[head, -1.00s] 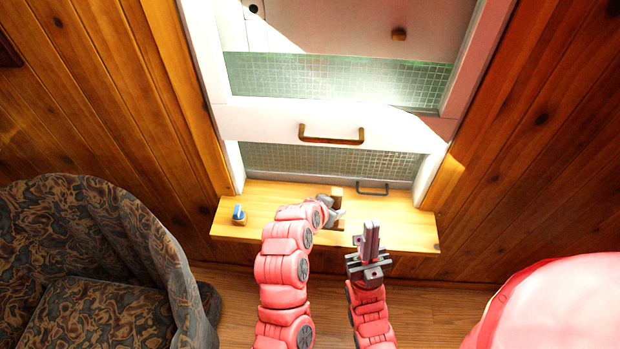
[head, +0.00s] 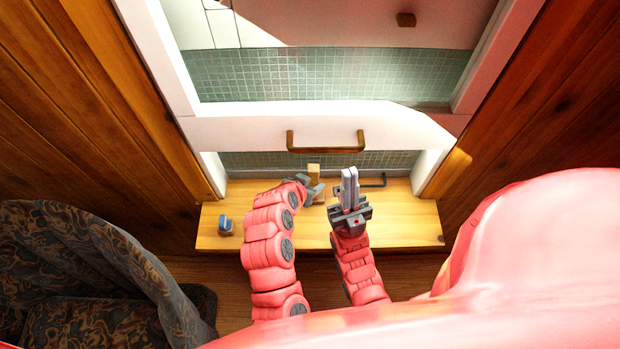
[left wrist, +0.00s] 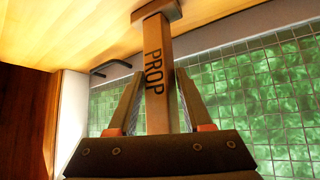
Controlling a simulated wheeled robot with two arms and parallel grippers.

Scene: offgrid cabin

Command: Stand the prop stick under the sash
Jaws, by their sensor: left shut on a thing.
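The prop stick (left wrist: 155,70) is wooden with PROP on its side and a wider foot at one end. In the left wrist view it stands between the fingers of my left gripper (left wrist: 158,108), which is shut on it. The foot is at the wooden sill (head: 270,238); I cannot tell whether it touches. In the head view the stick's top (head: 314,170) shows just below the raised white sash (head: 240,133) with its bronze handle (head: 325,142). My left gripper (head: 315,190) hides part of the stick. My right gripper (head: 349,186) is empty, its fingers together.
A small blue-topped object (head: 225,226) sits at the sill's left end. A dark metal handle (head: 372,181) is low at the back of the sill. Green mesh (head: 250,160) shows in the gap below the sash. A patterned armchair (head: 90,270) stands at lower left.

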